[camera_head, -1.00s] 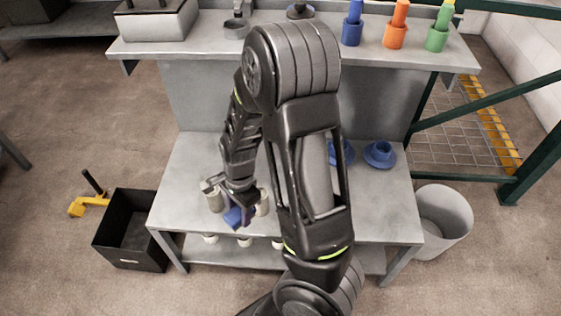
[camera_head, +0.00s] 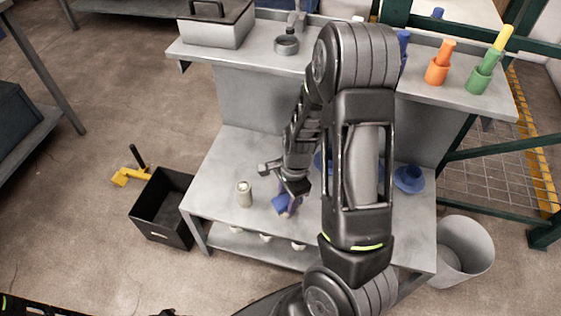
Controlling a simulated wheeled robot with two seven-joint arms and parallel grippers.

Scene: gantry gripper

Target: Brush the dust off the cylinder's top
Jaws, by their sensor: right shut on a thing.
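A beige-grey cylinder (camera_head: 244,194) stands upright on the lower bench top (camera_head: 222,178), near its front left part. Its top shows a pale disc; dust on it is too small to make out. My right gripper (camera_head: 287,188) is just right of the cylinder, shut on a small blue object (camera_head: 282,203), perhaps the brush. The blue object is low over the bench near the front edge, apart from the cylinder. Whether it touches the bench cannot be told. My right arm hides much of the bench's middle. My left gripper is out of view.
A black open bin (camera_head: 165,213) stands on the floor at left, beside a yellow tool (camera_head: 131,176). A grey bin (camera_head: 463,250) stands at right. The upper shelf holds a grey box (camera_head: 215,27) and orange (camera_head: 437,72) and green (camera_head: 483,80) holders. A blue dish (camera_head: 409,180) lies at right.

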